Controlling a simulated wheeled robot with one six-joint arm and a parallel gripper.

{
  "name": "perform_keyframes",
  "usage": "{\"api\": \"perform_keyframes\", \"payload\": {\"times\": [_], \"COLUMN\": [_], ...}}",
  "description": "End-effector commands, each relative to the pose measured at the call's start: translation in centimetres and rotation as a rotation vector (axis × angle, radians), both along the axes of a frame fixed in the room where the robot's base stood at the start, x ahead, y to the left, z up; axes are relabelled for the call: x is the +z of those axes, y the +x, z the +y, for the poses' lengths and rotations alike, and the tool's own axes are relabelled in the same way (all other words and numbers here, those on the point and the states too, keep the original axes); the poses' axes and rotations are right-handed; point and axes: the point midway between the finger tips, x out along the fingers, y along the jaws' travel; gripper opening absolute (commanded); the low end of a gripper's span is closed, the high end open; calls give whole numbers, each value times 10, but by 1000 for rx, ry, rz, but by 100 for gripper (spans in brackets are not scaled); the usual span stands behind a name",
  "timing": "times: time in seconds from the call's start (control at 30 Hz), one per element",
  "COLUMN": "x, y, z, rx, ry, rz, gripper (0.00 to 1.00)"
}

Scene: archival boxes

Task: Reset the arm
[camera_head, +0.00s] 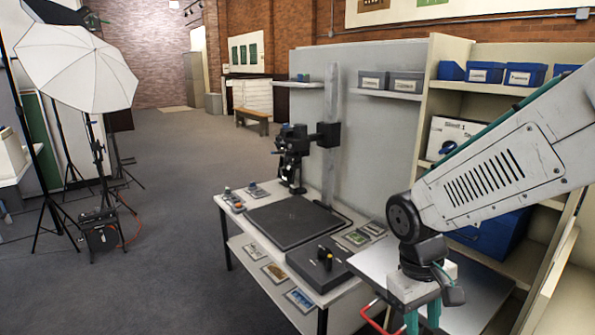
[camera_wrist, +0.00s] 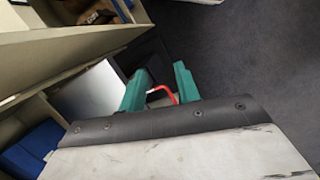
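My arm reaches in from the right in the head view, with the elbow-like dark joint above my gripper (camera_head: 422,318). The gripper points down, and its two teal fingers stand apart with nothing seen between them. Its lower end is cut off by the bottom edge of the picture. In the wrist view my gripper (camera_wrist: 160,84) also shows two separated teal fingers. A red handle (camera_wrist: 162,93) shows beyond the gap. The fingers are over or in front of a grey-topped cart (camera_head: 485,305); I cannot tell how high above it they are.
A copy stand table (camera_head: 262,243) with a dark baseboard (camera_head: 295,222) and camera (camera_head: 292,150) stands left of my arm. Shelving (camera_head: 437,95) with blue bins (camera_head: 485,72) is close behind the arm on the right. An umbrella light (camera_head: 78,70) stands left. Carpet between is clear.

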Motion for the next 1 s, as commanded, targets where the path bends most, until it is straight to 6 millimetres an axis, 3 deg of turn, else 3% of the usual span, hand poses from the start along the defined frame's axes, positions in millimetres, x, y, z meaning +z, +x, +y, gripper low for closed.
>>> {"api": "perform_keyframes", "payload": {"times": [0.03,0.2,0.4,0.5,0.7,1.0], "x": [16,55,88,99,114,116], "y": [-14,-62,-110,-124,-134,-134], "z": [-6,-20,-31,-34,-41,-43], "rx": [-37,-153,-259,-292,-321,-330], "ry": [12,59,117,141,156,156], "rz": [-12,-37,-111,-167,-260,-272], "gripper": [32,32,32,32,32,32]}}
